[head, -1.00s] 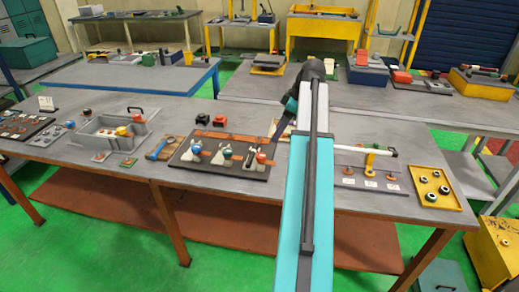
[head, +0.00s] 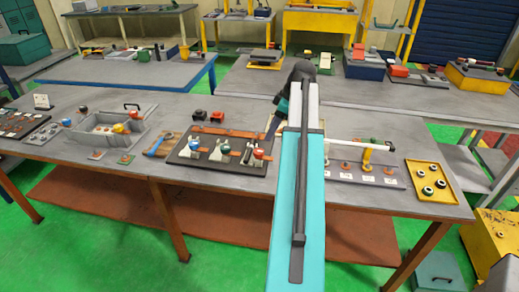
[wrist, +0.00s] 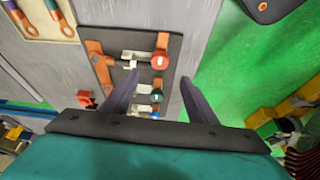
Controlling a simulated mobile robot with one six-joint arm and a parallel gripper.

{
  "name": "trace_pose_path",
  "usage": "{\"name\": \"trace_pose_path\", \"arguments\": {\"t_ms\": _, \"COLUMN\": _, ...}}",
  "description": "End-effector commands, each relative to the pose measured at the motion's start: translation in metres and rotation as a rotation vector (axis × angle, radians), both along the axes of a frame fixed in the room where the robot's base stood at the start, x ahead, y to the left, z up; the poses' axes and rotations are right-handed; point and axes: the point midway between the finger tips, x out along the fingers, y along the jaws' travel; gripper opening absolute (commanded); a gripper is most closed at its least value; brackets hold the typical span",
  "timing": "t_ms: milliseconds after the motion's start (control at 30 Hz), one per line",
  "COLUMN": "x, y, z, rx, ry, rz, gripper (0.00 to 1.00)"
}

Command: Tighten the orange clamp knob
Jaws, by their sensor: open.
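The orange clamp knob (head: 258,153) is at the right end of a row of clamps on a dark board (head: 215,167). A blue knob (head: 194,148) and a green knob (head: 225,148) are on the other clamps. In the wrist view the orange-red knob (wrist: 160,60) is on the clamp farthest from me, with the green knob (wrist: 154,97) and blue knob (wrist: 155,114) nearer. My gripper (wrist: 159,78) is open and empty, its fingers spread above the board and apart from the knobs. In the head view my arm partly hides it.
A fixture with a white bar (head: 360,146) and a yellow tray (head: 412,181) are on the right.

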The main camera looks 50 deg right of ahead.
Motion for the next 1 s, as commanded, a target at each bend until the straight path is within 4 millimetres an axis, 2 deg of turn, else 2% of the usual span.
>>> {"name": "trace_pose_path", "arguments": {"t_ms": 1000, "x": 0.033, "y": 0.018, "z": -0.093, "rx": 0.001, "ry": 0.002, "rz": -0.001, "gripper": 0.53}}
